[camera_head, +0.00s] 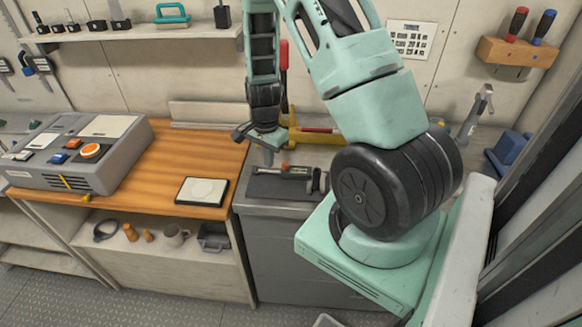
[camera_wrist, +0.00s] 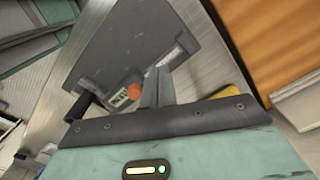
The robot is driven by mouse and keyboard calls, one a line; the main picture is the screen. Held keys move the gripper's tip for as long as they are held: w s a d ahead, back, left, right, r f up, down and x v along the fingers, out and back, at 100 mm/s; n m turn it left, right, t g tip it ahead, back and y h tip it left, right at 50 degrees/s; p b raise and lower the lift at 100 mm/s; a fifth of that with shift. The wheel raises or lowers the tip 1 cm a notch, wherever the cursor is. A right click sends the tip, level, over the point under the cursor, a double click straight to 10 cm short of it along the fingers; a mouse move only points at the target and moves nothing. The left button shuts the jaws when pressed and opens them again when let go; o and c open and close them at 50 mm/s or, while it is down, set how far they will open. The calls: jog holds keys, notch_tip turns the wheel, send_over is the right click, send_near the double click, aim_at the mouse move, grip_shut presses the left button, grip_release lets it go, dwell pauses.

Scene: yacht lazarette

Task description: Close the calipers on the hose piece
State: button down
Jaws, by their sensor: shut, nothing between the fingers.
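The calipers (camera_head: 297,171) lie on a dark mat on the grey bench top, with a pale beam, a small display and an orange knob on the slider. In the wrist view their slider (camera_wrist: 119,98) is left of my fingers and the far beam end (camera_wrist: 187,46) is to the right. A short black cylinder, seemingly the hose piece (camera_head: 316,181), is at the jaw end; it also shows in the wrist view (camera_wrist: 80,105). Whether the jaws touch it is unclear. My gripper (camera_head: 268,160) is shut and empty, pointing down close to the beam; its fingers (camera_wrist: 157,78) hide part of it. Contact is unclear.
The dark mat (camera_wrist: 115,45) has bare room beside the calipers. A wooden counter (camera_head: 215,150) to the left bears a grey control box (camera_head: 75,150) and a flat pad (camera_head: 202,191). A yellow-handled tool (camera_head: 318,129) lies behind my gripper.

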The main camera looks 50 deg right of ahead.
notch_tip(320, 180, up, 6)
jog(key=p, duration=0.4)
dwell(0.7)
jog(key=a+r+n+y+b, duration=0.1)
jog(key=a+r+n+b, duration=0.3)
jog(key=a, duration=0.7)
jog(key=a+r+n, duration=0.2)
jog(key=a+n, duration=0.5)
jog(key=a, duration=0.3)
jog(key=s+a+r+n+b, duration=0.2)
jog(key=s+a+n, duration=0.4)
jog(key=s, duration=0.3)
jog(key=s+a+r+n+b, duration=0.2)
jog(key=s+a+r+n, duration=0.1)
jog(key=s+a+n, duration=0.4)
jog(key=shift+s+a+n, duration=0.25)
jog(key=shift+s+n, duration=0.65)
jog(key=shift+s, duration=0.15)
jog(key=shift+d, duration=0.15)
